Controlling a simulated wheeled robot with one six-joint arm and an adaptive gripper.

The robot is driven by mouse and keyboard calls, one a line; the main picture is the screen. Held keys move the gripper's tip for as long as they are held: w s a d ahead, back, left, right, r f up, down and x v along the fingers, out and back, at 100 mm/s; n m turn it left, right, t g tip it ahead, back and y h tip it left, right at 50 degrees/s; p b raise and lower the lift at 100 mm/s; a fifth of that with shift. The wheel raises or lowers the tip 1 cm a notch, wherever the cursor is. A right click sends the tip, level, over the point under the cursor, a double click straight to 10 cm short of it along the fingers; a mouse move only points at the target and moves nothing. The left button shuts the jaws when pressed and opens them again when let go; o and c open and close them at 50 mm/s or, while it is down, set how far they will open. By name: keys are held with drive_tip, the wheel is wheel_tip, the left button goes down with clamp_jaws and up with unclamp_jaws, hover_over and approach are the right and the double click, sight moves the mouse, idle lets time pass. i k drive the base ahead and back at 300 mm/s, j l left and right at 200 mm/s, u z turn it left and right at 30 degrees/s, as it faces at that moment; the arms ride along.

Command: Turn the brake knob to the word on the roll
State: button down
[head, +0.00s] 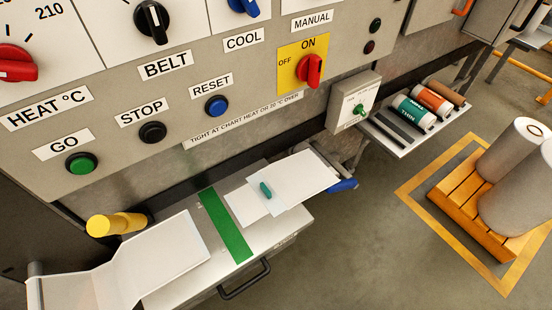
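A small box (340,115) with a white face plate is fixed at the right end of the panel in the head view. It carries a small green knob (359,109); small print stands above it, too small to read, and I cannot tell its setting. On a grey shelf (402,150) to its right lie a green and white roll (408,112) reading "THIN", an orange and white roll (430,99) whose word I cannot read surely, and a brown roll (446,92). My gripper is not in view.
The panel holds a red ON/OFF switch (310,70), a red heat knob (15,64), a black belt knob (151,22) and push buttons. Below, a table (262,228) bears white sheets, a green strip and a small teal piece. Large rolls stand on a pallet (468,212) at right; floor between is clear.

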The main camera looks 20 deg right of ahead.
sight(359, 109)
drive_tip(key=l, duration=0.75)
drive_tip(key=i+l, duration=0.15)
drive_tip(key=l, duration=0.6)
